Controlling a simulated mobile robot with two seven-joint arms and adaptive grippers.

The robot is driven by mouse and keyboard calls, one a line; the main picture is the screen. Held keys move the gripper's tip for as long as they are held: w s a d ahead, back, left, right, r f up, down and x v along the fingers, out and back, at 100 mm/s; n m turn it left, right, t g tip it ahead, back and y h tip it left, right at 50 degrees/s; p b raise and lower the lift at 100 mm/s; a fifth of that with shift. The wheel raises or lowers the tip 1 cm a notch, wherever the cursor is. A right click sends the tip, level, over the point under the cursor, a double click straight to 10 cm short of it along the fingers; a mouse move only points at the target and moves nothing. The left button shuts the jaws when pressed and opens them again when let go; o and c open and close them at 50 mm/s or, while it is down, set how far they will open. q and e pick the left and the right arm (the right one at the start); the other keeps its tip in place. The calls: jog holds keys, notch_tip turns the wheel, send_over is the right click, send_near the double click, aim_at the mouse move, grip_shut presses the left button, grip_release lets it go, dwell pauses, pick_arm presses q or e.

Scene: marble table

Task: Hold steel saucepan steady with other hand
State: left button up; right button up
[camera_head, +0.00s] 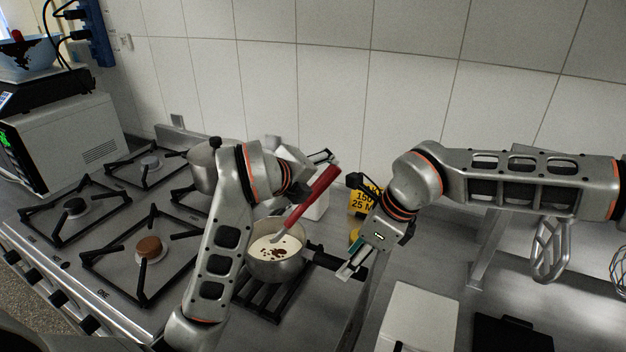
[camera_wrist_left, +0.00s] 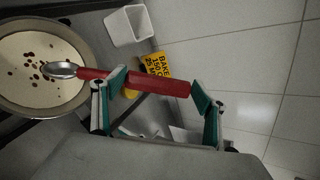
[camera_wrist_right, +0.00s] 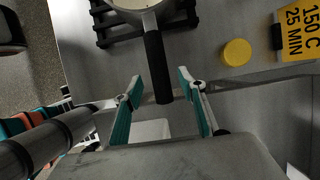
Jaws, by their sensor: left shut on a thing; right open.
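The steel saucepan (camera_head: 277,268) stands on the stove grate with cream-coloured liquid and brown bits in it. Its black handle (camera_head: 325,260) points right; the handle also shows in the right wrist view (camera_wrist_right: 156,60). My left gripper (camera_head: 314,178) is shut on the red-handled spoon (camera_head: 312,197), whose metal bowl (camera_wrist_left: 62,70) is over the liquid in the left wrist view. My right gripper (camera_head: 352,266) is open at the handle's end. In the right wrist view the handle end lies between its spread fingers (camera_wrist_right: 160,82), with no clear contact.
A yellow sign (camera_head: 366,198) and a white container (camera_head: 316,205) stand behind the saucepan. A yellow round thing (camera_wrist_right: 237,52) lies beside the handle. Empty burners (camera_head: 149,248) lie left. A white board (camera_head: 420,318) and whisk-like tools (camera_head: 550,248) are at the right.

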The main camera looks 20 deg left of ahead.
pick_arm(q)
jog(key=shift+f+b, duration=0.65)
jog(key=shift+f, duration=0.2)
pick_arm(e)
jog(key=shift+x, duration=2.1)
grip_shut()
grip_release()
